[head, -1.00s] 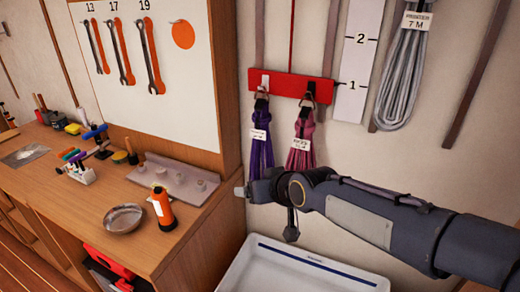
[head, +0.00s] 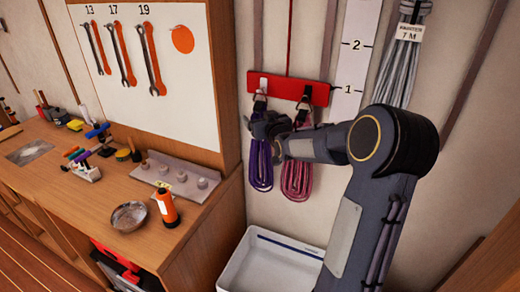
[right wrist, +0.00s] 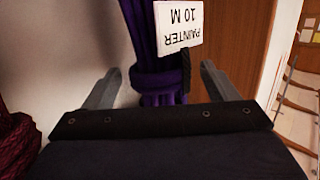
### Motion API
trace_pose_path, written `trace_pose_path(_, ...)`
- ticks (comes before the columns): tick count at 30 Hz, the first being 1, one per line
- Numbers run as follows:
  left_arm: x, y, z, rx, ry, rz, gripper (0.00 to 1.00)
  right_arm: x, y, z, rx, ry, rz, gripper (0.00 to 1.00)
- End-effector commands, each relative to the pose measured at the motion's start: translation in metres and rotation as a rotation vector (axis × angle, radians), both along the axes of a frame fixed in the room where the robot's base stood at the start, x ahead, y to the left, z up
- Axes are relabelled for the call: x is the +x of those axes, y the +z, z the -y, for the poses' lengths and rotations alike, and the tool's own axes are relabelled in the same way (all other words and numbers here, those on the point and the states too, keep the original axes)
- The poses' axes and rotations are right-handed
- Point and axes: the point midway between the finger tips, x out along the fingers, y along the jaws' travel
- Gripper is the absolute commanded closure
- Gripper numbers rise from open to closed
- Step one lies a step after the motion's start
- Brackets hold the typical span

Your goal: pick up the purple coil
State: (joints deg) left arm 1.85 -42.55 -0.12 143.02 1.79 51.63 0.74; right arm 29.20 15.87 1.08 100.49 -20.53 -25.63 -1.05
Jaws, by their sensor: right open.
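The purple coil (head: 261,166) hangs from a hook on the red rail (head: 287,90) on the wall. In the right wrist view the purple coil (right wrist: 155,80) stands between the two fingers of my right gripper (right wrist: 160,88), with its white tag (right wrist: 180,24) reading "PAINTER 10 M" above. The fingers are apart, one on each side of the coil. In the head view my right gripper (head: 262,124) is at the coil's upper part and hides some of it and its tag. My left gripper is not in view.
A pink coil (head: 297,180) hangs close beside the purple one, partly behind my right arm. A grey coil (head: 400,65) hangs further right. A white bin (head: 268,262) stands below. The wooden workbench (head: 90,205) is on the left.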

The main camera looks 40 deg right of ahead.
Motion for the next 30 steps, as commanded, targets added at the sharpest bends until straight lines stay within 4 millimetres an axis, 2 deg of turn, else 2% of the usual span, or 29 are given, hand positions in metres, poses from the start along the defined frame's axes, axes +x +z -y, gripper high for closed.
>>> trace_pose_path(3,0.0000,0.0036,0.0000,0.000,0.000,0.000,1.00,0.0075,-0.0011,0.0020,0.000,0.001,-0.001,0.20)
trace_pose_path(9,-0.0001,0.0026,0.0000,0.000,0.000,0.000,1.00,0.0077,-0.0020,0.0020,0.000,0.001,-0.001,0.20)
trace_pose_path(10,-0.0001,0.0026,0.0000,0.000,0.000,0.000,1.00,0.0077,-0.0020,0.0020,0.000,0.000,-0.001,0.23)
trace_pose_path(27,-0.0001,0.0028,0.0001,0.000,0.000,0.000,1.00,0.0074,-0.0020,0.0019,0.000,0.000,-0.001,0.97)
trace_pose_path(30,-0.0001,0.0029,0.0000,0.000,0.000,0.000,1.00,0.0077,0.0003,0.0020,-0.001,0.000,0.004,1.00)
